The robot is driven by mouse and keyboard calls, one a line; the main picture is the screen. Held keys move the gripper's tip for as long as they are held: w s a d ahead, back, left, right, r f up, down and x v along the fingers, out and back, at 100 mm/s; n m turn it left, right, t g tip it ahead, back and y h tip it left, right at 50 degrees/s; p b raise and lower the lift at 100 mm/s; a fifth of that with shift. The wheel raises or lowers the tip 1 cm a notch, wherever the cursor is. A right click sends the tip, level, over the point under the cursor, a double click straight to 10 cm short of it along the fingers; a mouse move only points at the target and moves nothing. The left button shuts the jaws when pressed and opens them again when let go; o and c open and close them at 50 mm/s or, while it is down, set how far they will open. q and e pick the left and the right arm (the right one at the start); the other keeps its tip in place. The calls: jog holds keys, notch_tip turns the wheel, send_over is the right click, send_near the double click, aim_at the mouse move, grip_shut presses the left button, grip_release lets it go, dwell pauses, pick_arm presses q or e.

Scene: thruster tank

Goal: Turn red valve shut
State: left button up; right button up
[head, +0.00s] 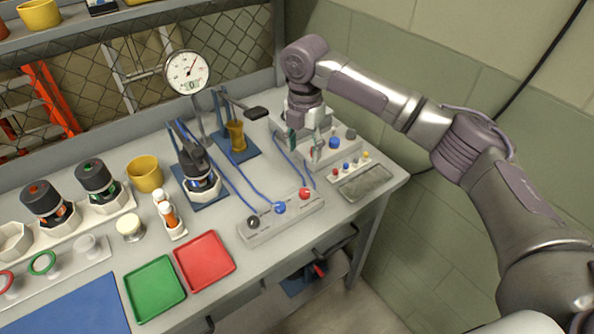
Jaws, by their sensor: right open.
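Red knobs show in two places. One red knob (305,194) sits at the right end of the front grey valve block (268,229), beside a blue knob (280,207) and a black knob (253,221). Another reddish knob (317,150) is on the rear block at the back right, partly hidden by my right gripper. My right gripper (304,146) points down at the left end of that rear block, open. I cannot tell whether its fingers touch anything. My left gripper is not in view.
Blue hoses (230,180) run across the bench to the front block. A pressure gauge (187,72) stands behind. Small coloured pegs (346,166) and a grey tray (365,184) lie at the right edge. Green (155,289) and red (204,261) trays lie in front.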

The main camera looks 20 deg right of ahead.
jog(key=p, duration=0.1)
send_over(305, 191)
jog(key=f, duration=0.5)
jog(key=shift+s+f, duration=0.1)
jog(key=shift+s, duration=0.2)
jog(key=shift+w+f+p, duration=0.2)
jog(key=shift+f+p, duration=0.2)
jog(key=shift+f, duration=0.7)
notch_tip(305, 191, down, 4)
jog(key=shift+p, duration=0.3)
jog(key=shift+f, duration=0.3)
jog(key=shift+w+f, duration=0.1)
jog(key=shift+f, duration=0.25)
jog(key=c, duration=0.9)
grip_shut()
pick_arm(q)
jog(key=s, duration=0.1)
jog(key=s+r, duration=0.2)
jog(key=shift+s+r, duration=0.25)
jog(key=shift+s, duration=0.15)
